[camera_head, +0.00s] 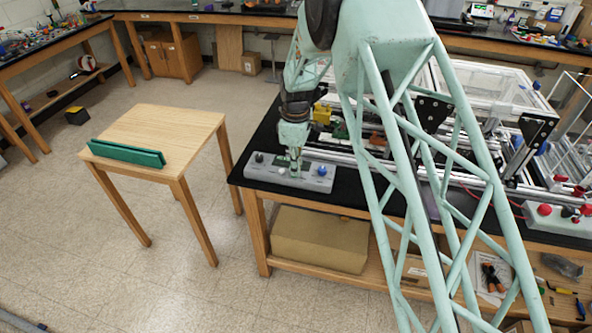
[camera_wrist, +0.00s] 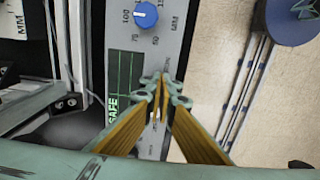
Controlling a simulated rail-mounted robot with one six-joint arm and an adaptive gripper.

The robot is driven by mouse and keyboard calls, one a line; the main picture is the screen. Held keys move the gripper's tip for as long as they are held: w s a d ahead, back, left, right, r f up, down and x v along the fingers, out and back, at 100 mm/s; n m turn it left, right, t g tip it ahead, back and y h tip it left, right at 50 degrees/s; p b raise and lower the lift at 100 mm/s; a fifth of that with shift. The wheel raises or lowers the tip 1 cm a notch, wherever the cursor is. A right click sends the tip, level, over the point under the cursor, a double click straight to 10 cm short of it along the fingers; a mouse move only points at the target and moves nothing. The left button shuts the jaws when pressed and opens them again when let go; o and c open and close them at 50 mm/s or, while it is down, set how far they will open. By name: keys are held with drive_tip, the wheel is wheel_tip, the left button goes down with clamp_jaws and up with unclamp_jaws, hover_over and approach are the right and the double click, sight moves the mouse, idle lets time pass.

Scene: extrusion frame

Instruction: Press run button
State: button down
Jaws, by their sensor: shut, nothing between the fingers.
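A grey control box (camera_head: 262,174) lies on the near left corner of the black bench. It carries a dark knob (camera_head: 259,157) at its left end and a blue knob (camera_head: 322,170) at its right. My gripper (camera_head: 295,175) is shut and empty, pointing down over the middle of the box. In the wrist view its closed fingertips (camera_wrist: 160,82) lie over the grey panel (camera_wrist: 170,45), beside a green display reading SAFE (camera_wrist: 125,75). The blue dial (camera_wrist: 145,14) shows beyond them. No run button can be made out; the fingers cover part of the panel. I cannot tell whether they touch it.
An extrusion frame (camera_head: 480,110) with clear panels stands behind and right of the box. Another box with a red button (camera_head: 545,210) sits at the right. A small wooden table (camera_head: 165,130) with a green tray (camera_head: 127,153) stands left, with clear floor between.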

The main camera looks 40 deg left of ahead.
drive_tip(key=shift+s+d+f, duration=0.15)
drive_tip(key=shift+d+f, duration=0.05)
drive_tip(key=shift+f, duration=0.15)
wheel_tip(320, 180, up, 15)
drive_tip(key=shift+a, duration=0.2)
idle(0.6)
drive_tip(key=shift+f, duration=0.1)
idle(0.4)
